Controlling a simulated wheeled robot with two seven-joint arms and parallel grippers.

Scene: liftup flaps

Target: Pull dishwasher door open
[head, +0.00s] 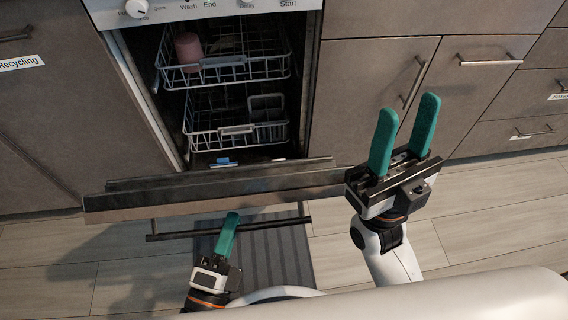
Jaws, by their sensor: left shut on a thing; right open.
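The dishwasher door (130,204) is swung down and out from the dishwasher, seen nearly edge-on across the middle left. Its dark bar handle (275,225) runs along the outer side, below the door's edge in the picture. My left gripper (231,222) is shut on the handle near its middle; its green fingers overlap the bar and the exact contact is partly hidden. My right gripper (408,110) is open and empty, right of the door, fingers pointing up the picture. The door's inner face is mostly hidden by the steep view.
Inside the dishwasher are an upper rack (225,67) with a pink cup (188,47) and a lower rack (215,132). Brown cabinets (360,75) with bar handles stand on both sides. A dark striped mat (270,262) lies on the wood floor (490,215).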

